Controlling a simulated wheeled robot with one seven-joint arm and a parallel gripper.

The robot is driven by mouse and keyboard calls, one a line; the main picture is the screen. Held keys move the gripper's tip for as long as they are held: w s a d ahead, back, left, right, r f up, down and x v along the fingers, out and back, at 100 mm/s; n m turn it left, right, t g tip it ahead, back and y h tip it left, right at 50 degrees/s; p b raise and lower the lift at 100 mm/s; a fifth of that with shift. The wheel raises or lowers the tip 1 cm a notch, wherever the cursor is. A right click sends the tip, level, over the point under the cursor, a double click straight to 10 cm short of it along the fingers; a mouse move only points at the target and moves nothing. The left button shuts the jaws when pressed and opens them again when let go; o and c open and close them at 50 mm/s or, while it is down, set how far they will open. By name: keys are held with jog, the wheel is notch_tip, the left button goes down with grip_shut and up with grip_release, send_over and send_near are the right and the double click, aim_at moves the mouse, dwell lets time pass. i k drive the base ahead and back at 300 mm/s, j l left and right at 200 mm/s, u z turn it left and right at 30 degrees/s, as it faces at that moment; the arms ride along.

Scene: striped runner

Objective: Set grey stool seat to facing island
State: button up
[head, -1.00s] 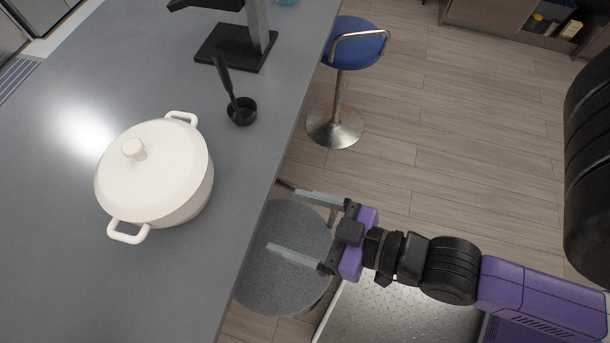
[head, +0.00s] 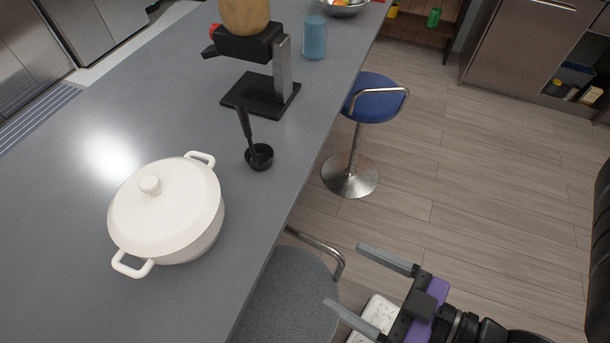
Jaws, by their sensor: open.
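The grey stool seat (head: 283,300) is at the bottom middle of the head view, partly under the edge of the island (head: 70,220). Its curved metal back rail (head: 322,248) stands at the seat's far right side, away from the viewer. My gripper (head: 347,277) is open and empty, to the right of the seat. Its near finger's tip overlaps the seat's right edge in the picture; I cannot tell whether it touches. The far finger lies to the right of the rail, apart from it. The stool's post and base are hidden.
A blue stool (head: 375,98) with a metal rail stands further along the island. A white pot (head: 168,212), a black ladle (head: 258,155), a black stand (head: 262,92) and a blue cup (head: 314,38) are on the island. Wooden floor (head: 470,200) is clear to the right.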

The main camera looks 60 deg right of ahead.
aim_at(285, 306)
jog(key=k+l+u, duration=0.45)
jog(key=k+l, duration=0.8)
jog(key=k+j, duration=0.05)
